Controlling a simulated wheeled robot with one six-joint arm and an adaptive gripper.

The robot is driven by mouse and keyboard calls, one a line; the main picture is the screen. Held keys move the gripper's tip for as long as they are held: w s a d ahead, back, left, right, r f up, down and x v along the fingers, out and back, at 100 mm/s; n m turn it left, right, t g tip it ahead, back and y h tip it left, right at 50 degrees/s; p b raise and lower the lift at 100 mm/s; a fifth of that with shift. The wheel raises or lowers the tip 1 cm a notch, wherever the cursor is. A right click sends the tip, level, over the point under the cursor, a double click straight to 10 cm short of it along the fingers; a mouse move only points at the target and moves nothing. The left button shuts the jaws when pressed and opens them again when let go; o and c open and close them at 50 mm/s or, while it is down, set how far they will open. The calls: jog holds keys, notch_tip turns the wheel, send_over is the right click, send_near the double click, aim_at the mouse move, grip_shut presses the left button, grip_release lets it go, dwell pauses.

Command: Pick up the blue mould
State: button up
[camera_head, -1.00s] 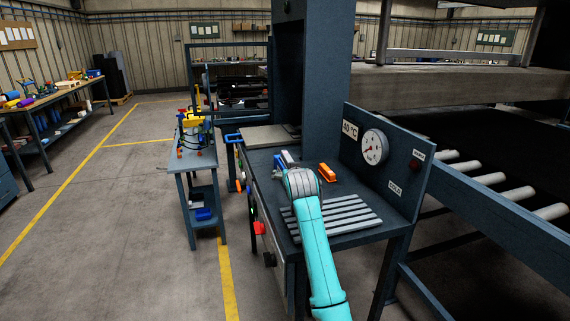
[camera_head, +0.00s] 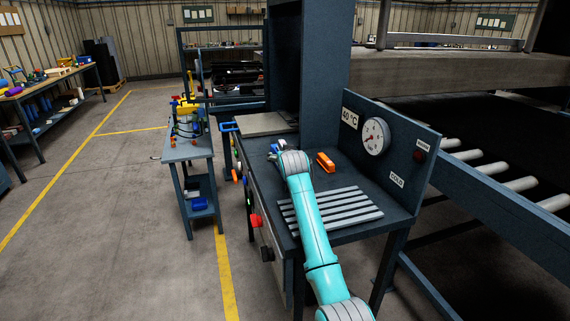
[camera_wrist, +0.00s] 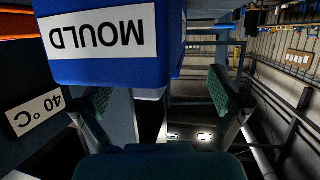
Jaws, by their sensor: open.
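The blue mould (camera_wrist: 120,65) fills the upper left of the wrist view, very close to the camera. Its white label (camera_wrist: 100,32) reads MOULD upside down. My gripper (camera_wrist: 158,95) is open, its two green-padded fingers spread below and to the right of the mould's block. I cannot tell whether a finger touches the mould. In the head view my gripper (camera_head: 273,156) is mostly hidden behind my wrist, over the press bench. Only a small blue patch (camera_head: 275,148) shows beside it there.
An orange block (camera_head: 326,162) lies on the bench just right of my wrist. A slatted rack (camera_head: 345,213) is in front of it. The gauge panel (camera_head: 400,150) stands at the right. A small side table (camera_head: 188,150) with coloured things is at the left.

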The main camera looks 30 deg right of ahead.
jog(key=shift+x, duration=2.2)
grip_shut()
